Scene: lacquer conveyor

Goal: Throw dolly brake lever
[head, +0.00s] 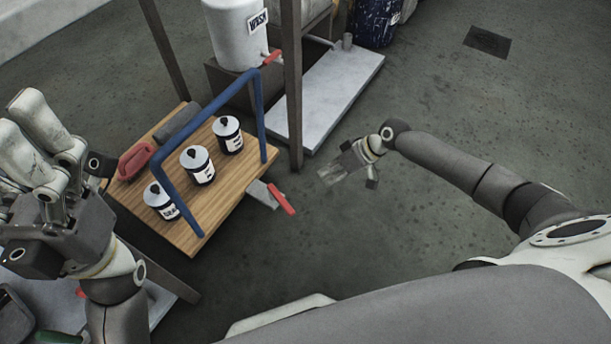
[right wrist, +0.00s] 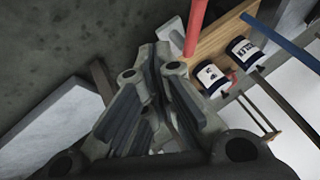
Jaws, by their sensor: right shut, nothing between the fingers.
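The dolly brake lever (head: 282,198) is a red handle on a grey metal bracket (head: 260,193) at the right edge of the wooden-topped dolly (head: 215,205). The lever (right wrist: 197,25) also shows at the top of the right wrist view, beyond my fingers. My right gripper (head: 332,175) is shut and empty, to the right of the lever and apart from it. My left gripper (head: 20,115) is at the left edge of the head view, left of the dolly; its finger gap is unclear.
Three lidded cans stand on the dolly, one in the middle (head: 197,165), under a blue rail (head: 211,107). A red object (head: 135,160) lies at its left end. A grey post (head: 292,90) and white platform (head: 335,90) stand behind. The floor at right is clear.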

